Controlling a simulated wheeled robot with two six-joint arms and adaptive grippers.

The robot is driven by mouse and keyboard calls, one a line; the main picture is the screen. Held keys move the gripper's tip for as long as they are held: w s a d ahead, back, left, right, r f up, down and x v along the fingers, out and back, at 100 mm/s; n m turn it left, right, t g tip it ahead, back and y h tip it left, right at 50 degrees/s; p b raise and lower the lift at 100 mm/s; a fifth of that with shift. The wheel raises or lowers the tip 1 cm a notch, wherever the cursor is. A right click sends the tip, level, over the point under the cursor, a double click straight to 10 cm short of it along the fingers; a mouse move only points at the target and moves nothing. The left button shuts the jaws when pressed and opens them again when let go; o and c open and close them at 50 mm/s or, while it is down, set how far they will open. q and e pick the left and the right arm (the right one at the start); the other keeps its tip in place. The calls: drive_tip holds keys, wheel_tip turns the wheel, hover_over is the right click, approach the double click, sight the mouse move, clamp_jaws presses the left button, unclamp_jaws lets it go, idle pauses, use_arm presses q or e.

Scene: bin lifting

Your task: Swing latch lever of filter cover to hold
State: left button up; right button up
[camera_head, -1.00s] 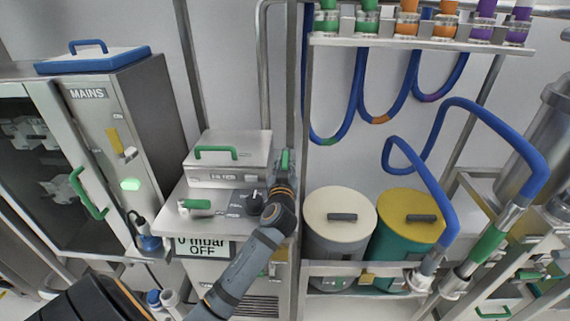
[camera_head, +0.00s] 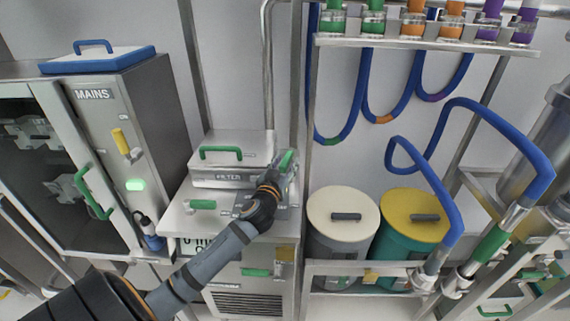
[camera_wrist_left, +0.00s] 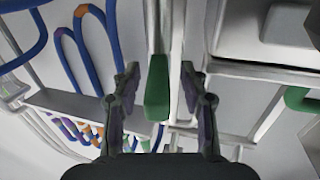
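The filter unit (camera_head: 230,180) has a light grey cover (camera_head: 235,146) with a green handle (camera_head: 221,154); the cover looks closed. The green latch lever (camera_head: 286,161) stands at the cover's right side, tilted slightly right. My left gripper (camera_head: 281,176) is at the lever, reaching in from the lower left. In the left wrist view, the green lever (camera_wrist_left: 157,92) is between the two open fingers of my left gripper (camera_wrist_left: 160,75), with visible gaps on both sides. My right gripper is not in view.
A steel post (camera_head: 303,120) rises just right of the lever. A cream-lidded drum (camera_head: 335,205) and a yellow-lidded drum (camera_head: 400,205) stand further right. The mains cabinet (camera_head: 140,130) is on the left. A green-handled part (camera_head: 202,204) lies on the filter unit's top, left of my arm.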

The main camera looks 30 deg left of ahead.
use_arm(q)
drive_tip(key=v, duration=1.2)
drive_tip(key=shift+d+r, duration=0.1)
drive_tip(key=shift+c, duration=0.3)
